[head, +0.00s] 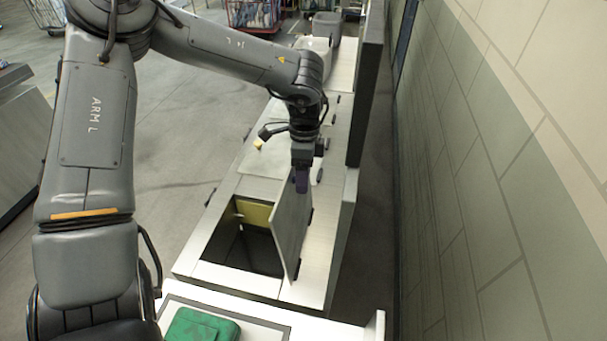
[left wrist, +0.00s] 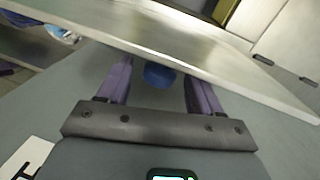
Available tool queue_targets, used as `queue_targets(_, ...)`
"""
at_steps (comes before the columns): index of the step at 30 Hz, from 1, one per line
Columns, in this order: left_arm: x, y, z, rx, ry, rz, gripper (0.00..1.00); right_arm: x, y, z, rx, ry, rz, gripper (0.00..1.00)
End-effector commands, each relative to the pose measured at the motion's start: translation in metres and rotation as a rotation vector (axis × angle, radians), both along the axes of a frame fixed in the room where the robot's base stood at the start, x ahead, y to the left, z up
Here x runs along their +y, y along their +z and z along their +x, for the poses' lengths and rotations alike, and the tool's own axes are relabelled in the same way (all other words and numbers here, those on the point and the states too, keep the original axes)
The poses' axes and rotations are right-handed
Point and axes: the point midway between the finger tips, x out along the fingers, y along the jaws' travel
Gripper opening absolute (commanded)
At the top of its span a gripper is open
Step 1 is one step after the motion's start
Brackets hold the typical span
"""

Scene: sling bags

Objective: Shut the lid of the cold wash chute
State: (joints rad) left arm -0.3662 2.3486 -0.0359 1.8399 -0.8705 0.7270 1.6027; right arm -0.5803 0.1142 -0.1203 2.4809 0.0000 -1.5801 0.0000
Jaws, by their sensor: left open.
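An open chute (head: 228,264) in the white counter shows as a dark rectangular hole in the head view. Its grey lid (head: 290,228) stands raised, nearly upright, along the hole's right side. My left gripper (head: 302,182) points down at the lid's upper far corner. In the left wrist view the lid (left wrist: 200,55) crosses slantwise just beyond the fingertips. The purple fingers of my left gripper (left wrist: 155,85) are apart, with a blue round thing (left wrist: 160,75) seen between them. I cannot tell whether they touch the lid. No readable label names the chute. My right gripper is out of view.
A green folded bag (head: 203,328) lies on a white tray in front. Other flat lids and a grey bin (head: 326,27) continue along the counter behind. A tiled wall (head: 500,170) stands to the right. Open floor (head: 180,165) lies left.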

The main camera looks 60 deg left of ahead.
Motion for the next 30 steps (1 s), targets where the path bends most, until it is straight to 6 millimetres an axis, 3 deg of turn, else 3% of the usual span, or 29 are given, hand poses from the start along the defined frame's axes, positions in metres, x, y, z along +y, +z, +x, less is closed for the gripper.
queue_targets(10,-0.0004,-0.0028,-0.0003,0.0,0.0,0.0,0.63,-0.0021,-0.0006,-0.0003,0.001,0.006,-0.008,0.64)
queue_targets(22,-0.0004,-0.0023,-0.0003,0.0,0.0,0.0,0.02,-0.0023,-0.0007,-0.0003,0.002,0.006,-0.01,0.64)
queue_targets(30,-0.0005,-0.0019,-0.0004,-0.004,-0.003,-0.005,0.0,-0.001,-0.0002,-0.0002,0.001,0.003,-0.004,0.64)
